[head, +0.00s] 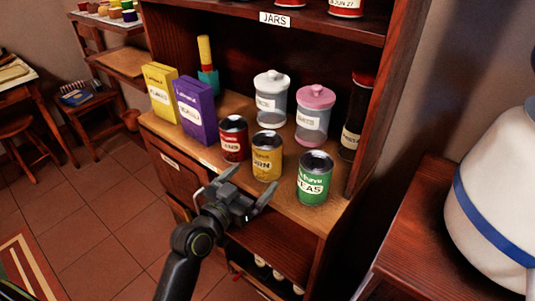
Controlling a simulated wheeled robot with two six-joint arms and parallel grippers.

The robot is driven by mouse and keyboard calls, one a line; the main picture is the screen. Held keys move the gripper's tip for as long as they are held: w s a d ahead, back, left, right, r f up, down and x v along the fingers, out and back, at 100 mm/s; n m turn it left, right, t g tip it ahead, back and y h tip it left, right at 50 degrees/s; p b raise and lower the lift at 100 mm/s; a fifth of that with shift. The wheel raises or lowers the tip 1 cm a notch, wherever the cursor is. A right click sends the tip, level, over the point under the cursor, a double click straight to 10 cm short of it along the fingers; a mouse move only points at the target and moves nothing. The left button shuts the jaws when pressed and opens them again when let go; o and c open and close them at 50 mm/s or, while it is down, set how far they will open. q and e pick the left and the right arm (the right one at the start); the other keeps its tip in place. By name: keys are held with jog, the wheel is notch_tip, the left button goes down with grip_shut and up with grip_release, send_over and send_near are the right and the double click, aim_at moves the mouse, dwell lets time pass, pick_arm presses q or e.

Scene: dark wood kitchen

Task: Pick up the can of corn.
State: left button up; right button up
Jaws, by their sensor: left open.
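The can of corn (267,156) is yellow with a grey metal top and stands upright on the wooden counter of the cupboard. A red can (234,139) stands to its left and a green can labelled peas (315,178) to its right. My left gripper (237,190) is open and empty. It is in front of the counter's front edge, below and left of the corn can in the picture, and appears apart from it. My right gripper is not in view.
Behind the cans stand a white jar (271,98), a pink jar (314,114) and a dark jar (356,116). Purple (194,109) and yellow (160,91) boxes stand left. A shelf (230,9) overhangs the counter (208,152). A cupboard side wall is at right.

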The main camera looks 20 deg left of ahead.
aim_at(260, 170)
pick_arm(q)
jog(key=x, duration=0.3)
jog(key=shift+p+x, duration=0.55)
jog(key=shift+x, duration=2.1)
jog(key=shift+a+r, duration=0.15)
jog(key=shift+a, duration=0.05)
jog(key=c, duration=1.4)
